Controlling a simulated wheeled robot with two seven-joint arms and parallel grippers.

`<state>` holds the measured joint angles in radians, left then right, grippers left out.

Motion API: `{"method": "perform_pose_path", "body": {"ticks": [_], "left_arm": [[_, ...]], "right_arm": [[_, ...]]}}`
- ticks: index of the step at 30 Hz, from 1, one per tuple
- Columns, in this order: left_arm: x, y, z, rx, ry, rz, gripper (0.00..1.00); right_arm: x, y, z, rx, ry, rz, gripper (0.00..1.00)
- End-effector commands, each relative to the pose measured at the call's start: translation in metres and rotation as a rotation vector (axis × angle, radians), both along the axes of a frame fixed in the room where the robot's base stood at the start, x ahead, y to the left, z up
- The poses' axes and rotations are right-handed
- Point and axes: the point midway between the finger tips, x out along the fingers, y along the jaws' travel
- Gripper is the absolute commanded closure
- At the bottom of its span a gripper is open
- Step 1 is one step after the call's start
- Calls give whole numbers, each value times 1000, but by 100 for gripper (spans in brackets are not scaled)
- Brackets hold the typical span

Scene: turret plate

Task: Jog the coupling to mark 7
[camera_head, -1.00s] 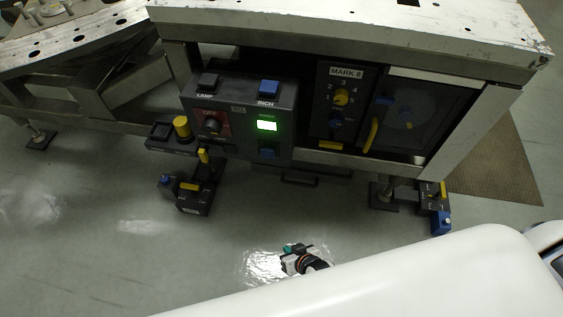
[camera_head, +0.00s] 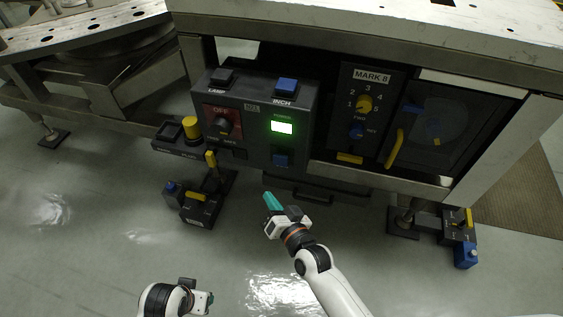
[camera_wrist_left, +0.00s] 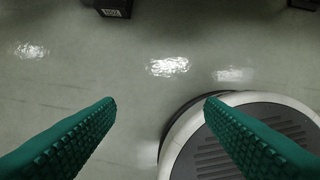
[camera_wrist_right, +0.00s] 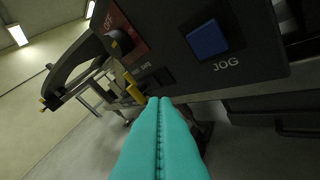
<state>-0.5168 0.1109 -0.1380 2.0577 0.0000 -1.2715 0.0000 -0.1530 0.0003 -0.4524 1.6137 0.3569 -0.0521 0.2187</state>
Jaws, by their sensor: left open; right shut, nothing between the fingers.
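The control box (camera_head: 245,120) carries a blue INCH button (camera_head: 286,86) on top and a lit green POWER lamp (camera_head: 281,127). The blue JOG button (camera_head: 281,160) is on its front, and its label reads clearly in the right wrist view (camera_wrist_right: 207,38). A sign (camera_head: 371,76) reads MARK 8. A dark window (camera_head: 432,120) shows a dim round part, perhaps the coupling. My right gripper (camera_head: 270,202) is shut and empty, below the JOG button and apart from it. My left gripper (camera_head: 208,302) is low over the floor; its fingers are apart (camera_wrist_left: 160,105).
A red OFF panel with a black knob (camera_head: 222,127) is left of the lamp. A yellow dial (camera_head: 364,103) and a yellow handle (camera_head: 395,148) are right. Pedal boxes stand on the floor at left (camera_head: 198,208) and right (camera_head: 459,227).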

Motion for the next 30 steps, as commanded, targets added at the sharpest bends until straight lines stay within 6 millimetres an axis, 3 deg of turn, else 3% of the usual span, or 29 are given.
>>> {"method": "perform_pose_path", "body": {"ticks": [8, 21, 30], "left_arm": [[0, 0, 14, 0, -11, 1, 37], [-11, 3, 77, -2, -44, 5, 37], [-17, 4, 82, -2, -51, 7, 37]], "right_arm": [[8, -3, -2, -2, 1, -1, 100], [38, -13, -3, -3, 0, -1, 100], [73, -24, -2, -3, 0, 0, 100]]}}
